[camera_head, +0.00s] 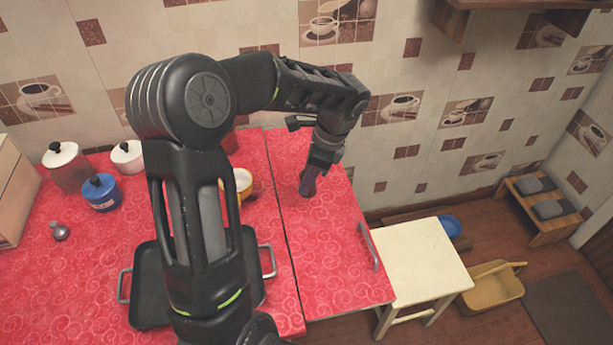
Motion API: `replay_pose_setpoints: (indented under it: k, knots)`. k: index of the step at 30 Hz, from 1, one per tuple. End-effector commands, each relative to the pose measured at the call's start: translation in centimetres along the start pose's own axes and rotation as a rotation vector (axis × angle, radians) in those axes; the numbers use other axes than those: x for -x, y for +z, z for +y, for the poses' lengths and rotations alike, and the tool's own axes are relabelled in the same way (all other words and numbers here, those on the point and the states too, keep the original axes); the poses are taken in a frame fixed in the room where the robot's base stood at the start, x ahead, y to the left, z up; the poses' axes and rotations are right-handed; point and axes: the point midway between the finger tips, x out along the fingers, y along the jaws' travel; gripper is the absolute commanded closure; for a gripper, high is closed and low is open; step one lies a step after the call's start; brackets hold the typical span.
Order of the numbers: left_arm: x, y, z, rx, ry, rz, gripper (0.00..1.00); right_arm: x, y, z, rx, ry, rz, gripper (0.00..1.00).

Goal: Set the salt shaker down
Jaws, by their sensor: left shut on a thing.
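My left gripper (316,168) hangs over the right-hand section of the red counter (335,265). It is shut on a small dark purple-grey thing, which I take to be the salt shaker (308,184). The shaker's upper part is hidden by the gripper. Its lower end is close to the counter top, and I cannot tell whether it touches. My right gripper is not in view.
A black tray (147,290) with side handles lies behind my arm. Jars (68,165), a blue pot (101,193) and a small silver shaker (60,231) stand left. The counter around the held shaker is mostly clear. A cream stool (420,255) stands right.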

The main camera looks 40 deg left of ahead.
Motion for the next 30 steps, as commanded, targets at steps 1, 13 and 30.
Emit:
replay_pose_setpoints:
  k: [1, 13, 30]
  knots:
    - [0.0, -0.1, 0.0, 0.000, 0.000, 0.000, 1.00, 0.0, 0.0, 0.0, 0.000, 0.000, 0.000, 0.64]
    - [1.8, -9.7, 1.9, 0.047, 0.022, 0.018, 1.00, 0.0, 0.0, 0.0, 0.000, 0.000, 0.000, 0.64]
    - [3.3, -17.0, 5.1, 0.113, 0.035, -0.001, 1.00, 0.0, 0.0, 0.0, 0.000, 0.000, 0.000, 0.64]
